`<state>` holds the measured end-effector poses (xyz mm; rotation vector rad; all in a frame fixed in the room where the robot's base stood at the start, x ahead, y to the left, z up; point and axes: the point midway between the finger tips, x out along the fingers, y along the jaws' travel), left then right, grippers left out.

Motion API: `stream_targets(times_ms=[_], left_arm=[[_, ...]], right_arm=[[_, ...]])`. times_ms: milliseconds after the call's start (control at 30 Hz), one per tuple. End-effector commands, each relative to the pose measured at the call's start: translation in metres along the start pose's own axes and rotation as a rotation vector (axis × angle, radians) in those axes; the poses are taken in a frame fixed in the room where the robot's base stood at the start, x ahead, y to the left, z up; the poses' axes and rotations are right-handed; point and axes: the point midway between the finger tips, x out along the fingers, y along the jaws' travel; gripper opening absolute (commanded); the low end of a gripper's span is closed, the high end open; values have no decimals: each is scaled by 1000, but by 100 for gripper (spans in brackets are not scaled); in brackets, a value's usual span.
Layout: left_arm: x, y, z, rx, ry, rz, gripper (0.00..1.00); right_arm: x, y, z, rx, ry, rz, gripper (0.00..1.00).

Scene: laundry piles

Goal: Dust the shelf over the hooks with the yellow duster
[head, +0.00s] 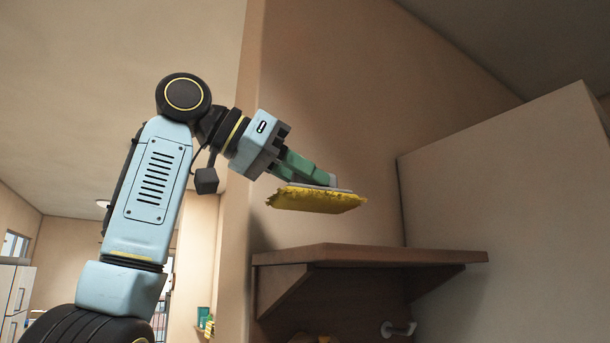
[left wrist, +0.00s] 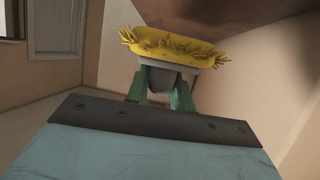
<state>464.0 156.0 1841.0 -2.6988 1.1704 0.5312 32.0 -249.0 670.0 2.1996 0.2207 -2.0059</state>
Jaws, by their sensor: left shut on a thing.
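The yellow duster (head: 318,200) has a shaggy yellow pad under a grey backing. My left gripper (head: 318,180) is shut on the duster's grey part and holds it in the air above the brown wooden shelf (head: 370,254), with a clear gap between pad and shelf. In the left wrist view the duster (left wrist: 172,48) sits beyond my green fingers (left wrist: 160,92), with the brown shelf (left wrist: 215,15) past it. A light hook (head: 398,328) is on the wall under the shelf. The shelf's top face is hardly seen from this low angle. My right gripper is not in view.
A tall pale cabinet or panel (head: 510,190) stands to the right of the shelf. A wall edge (head: 243,150) runs up left of the shelf. The space above the shelf looks clear.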

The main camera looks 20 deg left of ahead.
Motion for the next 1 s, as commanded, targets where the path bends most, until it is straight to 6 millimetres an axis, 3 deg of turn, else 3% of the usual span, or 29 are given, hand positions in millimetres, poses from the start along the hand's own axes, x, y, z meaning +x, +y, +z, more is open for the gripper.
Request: stream_targets(times_ms=[367, 700, 1000], left_arm=[[-2, 0, -5, 0, 0, 0, 0], [-12, 0, -30, 0, 1, 0, 0], [-13, 0, -32, 0, 0, -1, 0]], right_arm=[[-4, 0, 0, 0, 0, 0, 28], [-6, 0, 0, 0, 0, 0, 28], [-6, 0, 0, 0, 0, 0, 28]])
